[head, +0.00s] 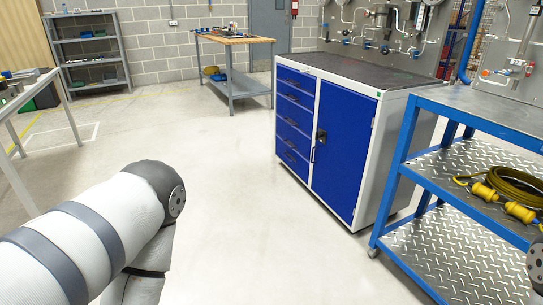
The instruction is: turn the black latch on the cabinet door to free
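The cabinet (388,92) stands right of the middle, with a white frame, a dark top and blue fronts. Its blue door (341,165) is shut, to the right of a column of blue drawers (294,132). The black latch (321,136) sits near the door's left edge, above a dark vertical handle (313,155). The latch is too small to tell its exact setting. My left arm comes in at the lower left and bends down, well apart from the cabinet. Its gripper is out of the picture. My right gripper is also out of the picture.
A blue cart (460,205) with tread-plate shelves stands close on the right, carrying a yellow cable (510,188). A gauge panel (385,30) rises behind the cabinet. A workbench (233,65) and grey shelving (90,55) stand farther back. The floor before the cabinet is clear.

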